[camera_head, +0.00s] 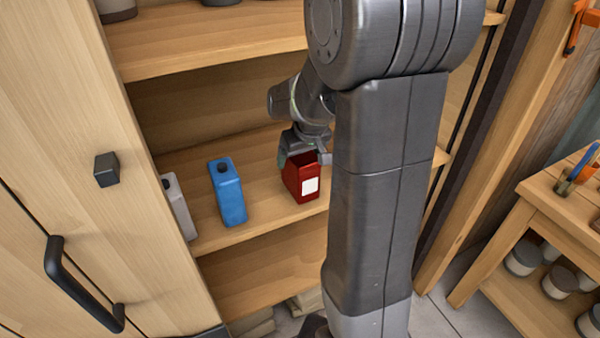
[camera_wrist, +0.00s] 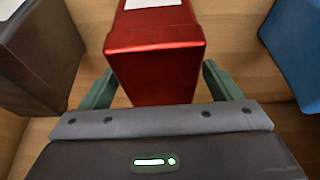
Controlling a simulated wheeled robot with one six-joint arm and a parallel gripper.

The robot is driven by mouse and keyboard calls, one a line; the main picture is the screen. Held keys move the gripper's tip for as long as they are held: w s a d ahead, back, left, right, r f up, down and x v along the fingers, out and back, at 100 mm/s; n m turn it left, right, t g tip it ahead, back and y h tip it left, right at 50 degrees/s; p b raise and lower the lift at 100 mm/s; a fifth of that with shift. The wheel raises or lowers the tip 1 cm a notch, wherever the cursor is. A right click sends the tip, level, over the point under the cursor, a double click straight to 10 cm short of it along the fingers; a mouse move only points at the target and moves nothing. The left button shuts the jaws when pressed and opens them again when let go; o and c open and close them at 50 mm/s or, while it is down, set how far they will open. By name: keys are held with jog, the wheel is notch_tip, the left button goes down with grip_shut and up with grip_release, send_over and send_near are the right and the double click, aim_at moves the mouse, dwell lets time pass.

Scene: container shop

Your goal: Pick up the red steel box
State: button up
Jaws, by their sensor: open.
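The red steel box (camera_head: 299,182) stands upright on the middle shelf, a white label on its front. In the wrist view the red box (camera_wrist: 157,62) fills the upper middle, between the two green fingers of my gripper (camera_wrist: 155,88). The fingers lie on either side of it, and they look a little apart from its sides. My gripper is open.
A blue bottle (camera_head: 228,192) stands left of the red box; it also shows in the wrist view (camera_wrist: 296,45). A grey container (camera_head: 179,207) stands farther left. A dark object (camera_wrist: 40,55) is close on the wrist view's left. The shelf above (camera_head: 210,45) overhangs.

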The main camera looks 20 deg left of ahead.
jog(key=c, duration=1.7)
grip_shut()
jog(key=shift+r, duration=0.2)
